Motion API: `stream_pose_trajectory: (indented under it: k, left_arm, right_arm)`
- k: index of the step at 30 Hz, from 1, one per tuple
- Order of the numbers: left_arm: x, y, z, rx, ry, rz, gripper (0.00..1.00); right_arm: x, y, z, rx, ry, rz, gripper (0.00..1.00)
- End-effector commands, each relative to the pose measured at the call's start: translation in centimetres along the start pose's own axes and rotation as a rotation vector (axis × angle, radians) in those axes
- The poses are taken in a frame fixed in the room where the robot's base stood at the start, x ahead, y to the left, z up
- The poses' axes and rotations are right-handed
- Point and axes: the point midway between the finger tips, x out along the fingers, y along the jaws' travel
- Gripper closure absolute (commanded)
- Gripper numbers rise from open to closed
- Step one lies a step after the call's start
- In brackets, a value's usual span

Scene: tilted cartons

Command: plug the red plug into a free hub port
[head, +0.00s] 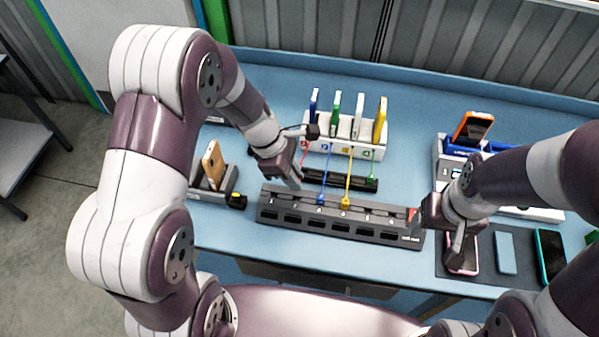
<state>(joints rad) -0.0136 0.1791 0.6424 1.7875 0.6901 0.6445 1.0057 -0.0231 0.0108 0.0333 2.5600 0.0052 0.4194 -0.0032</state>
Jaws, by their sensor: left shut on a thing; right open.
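The dark grey hub (376,229) lies across the front of the table, with a row of numbered ports. A blue plug (320,199) stands at about port 3 and a yellow plug (346,202) at about port 4. The other ports look empty. A thin red cable (304,157) runs from the white rack down to my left gripper (294,182). My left gripper is shut at the cable's end, near the hub's back edge and the black rail's left end. The red plug is hidden by its fingers. My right gripper (456,252) is open above a pink phone (463,264).
A black rail (335,181) behind the hub holds a green plug (372,180). The white rack (343,147) holds several upright devices. An orange phone stands on a dock (225,184) at left. A dark mat (483,266) with phones lies front right.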

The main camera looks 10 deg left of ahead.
Motion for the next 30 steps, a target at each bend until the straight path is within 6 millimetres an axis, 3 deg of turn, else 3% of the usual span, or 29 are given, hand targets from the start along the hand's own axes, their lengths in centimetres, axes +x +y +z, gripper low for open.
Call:
stream_pose_trajectory:
  k: [17,30]
  left_arm:
    - [0.2,0.1,-0.1,-0.001,0.000,0.000,1.00]
    - [3.4,0.0,-1.4,0.000,0.000,-0.001,1.00]
  right_arm:
    - [-0.2,0.0,0.0,0.000,0.000,0.000,0.29]
    - [2.4,0.0,0.3,0.000,0.000,0.000,0.29]
